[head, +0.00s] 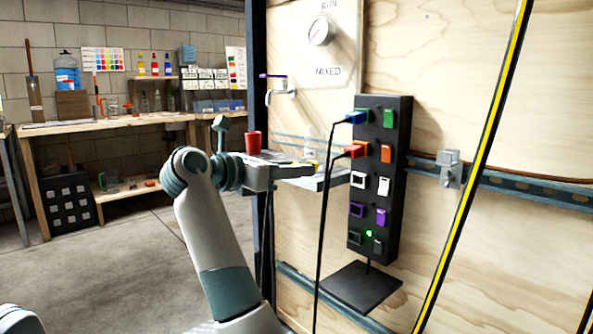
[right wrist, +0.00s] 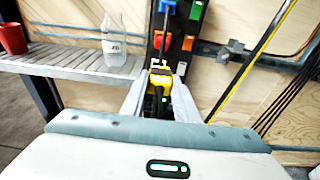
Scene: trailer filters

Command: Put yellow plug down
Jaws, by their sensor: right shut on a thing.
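The yellow plug (right wrist: 160,78) sits between the fingers of my right gripper (right wrist: 160,92) in the right wrist view. The gripper is shut on it. In the head view my right gripper (head: 318,177) is left of the black power strip (head: 393,245), and the plug is too small to make out clearly. In the wrist view the plug appears in front of the strip, below the red-orange plug (right wrist: 160,41) and near a white-edged socket. I cannot tell whether it touches the strip. My left gripper is not in view.
A shelf (right wrist: 60,60) holds a red cup (right wrist: 12,38) and a clear bottle (right wrist: 114,45). A blue plug (head: 355,117) with a hanging black cable is in the strip. A wall bracket (head: 451,168) stands right of the strip.

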